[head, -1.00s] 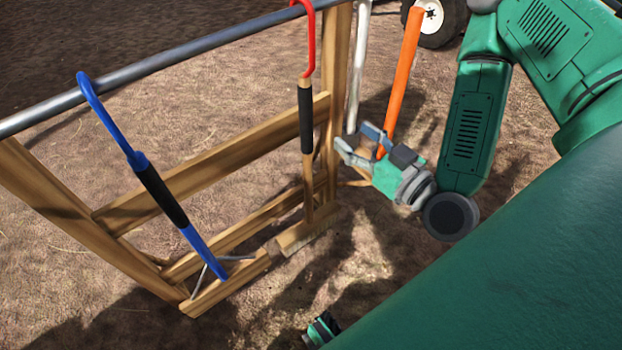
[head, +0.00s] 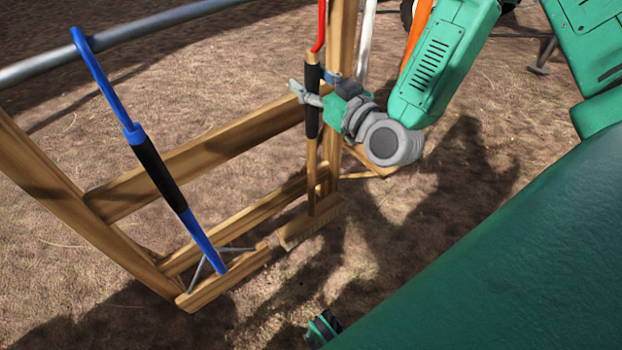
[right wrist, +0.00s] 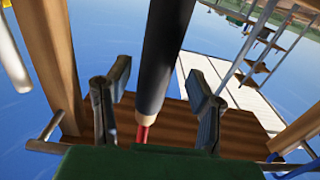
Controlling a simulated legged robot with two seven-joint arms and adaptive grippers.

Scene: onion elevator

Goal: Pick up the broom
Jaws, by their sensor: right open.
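The broom (head: 312,185) hangs upright by a red hook (head: 320,25), with a black grip on its wooden handle and a wide wooden head with bristles low down, in the head view. My right gripper (head: 311,86) is open at the black grip, with its fingers on either side of the handle. In the right wrist view the black grip (right wrist: 165,55) passes between the two spread fingers, with visible gaps to both. My left gripper is not recognisable in these views.
The wooden rack (head: 200,162) has a grey metal rail (head: 150,42) on top. A blue-handled tool (head: 122,110) hangs at the left. A white pole (head: 366,40) and an orange handle (head: 415,28) stand just right of the broom.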

